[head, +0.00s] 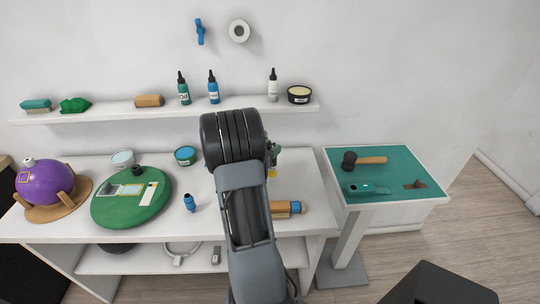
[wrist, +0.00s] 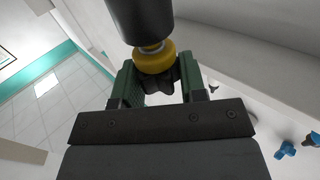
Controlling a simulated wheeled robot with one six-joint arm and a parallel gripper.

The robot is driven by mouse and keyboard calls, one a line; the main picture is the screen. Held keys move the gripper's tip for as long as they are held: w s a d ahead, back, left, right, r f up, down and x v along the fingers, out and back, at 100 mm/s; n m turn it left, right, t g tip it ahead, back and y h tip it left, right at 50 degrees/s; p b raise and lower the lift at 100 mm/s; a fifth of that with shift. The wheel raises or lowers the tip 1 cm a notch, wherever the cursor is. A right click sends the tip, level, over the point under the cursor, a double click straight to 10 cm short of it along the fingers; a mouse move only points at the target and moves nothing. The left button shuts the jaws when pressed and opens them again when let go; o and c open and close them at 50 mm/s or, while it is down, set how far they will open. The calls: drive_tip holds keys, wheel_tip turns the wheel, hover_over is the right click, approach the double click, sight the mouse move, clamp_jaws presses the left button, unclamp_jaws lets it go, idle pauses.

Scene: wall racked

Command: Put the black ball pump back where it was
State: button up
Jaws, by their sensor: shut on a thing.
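The black ball pump (wrist: 140,20) is in my gripper (wrist: 158,76). In the wrist view its thick black barrel rises out of the top of the picture, with a yellow collar and a dark part below it between the green fingers. In the head view my gripper (head: 273,156) is mostly hidden behind my arm, over the right part of the white bench (head: 225,228). A small yellow bit shows below the fingers there; the rest of the pump is hidden. I cannot tell whether the pump touches anything.
A purple ball (head: 43,184) and green disc (head: 130,205) occupy the bench's left. A side table (head: 385,172) holds a mallet (head: 365,161).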

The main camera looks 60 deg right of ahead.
drive_tip(key=f, duration=0.2)
drive_tip(key=p, duration=0.1)
drive_tip(key=shift+w+d+f, duration=0.15)
drive_tip(key=shift+w+f, duration=0.1)
drive_tip(key=shift+f, duration=0.55)
drive_tip(key=shift+f, duration=0.15)
drive_tip(key=o, duration=1.2)
drive_tip(key=shift+s, duration=0.1)
drive_tip(key=shift+c, duration=0.2)
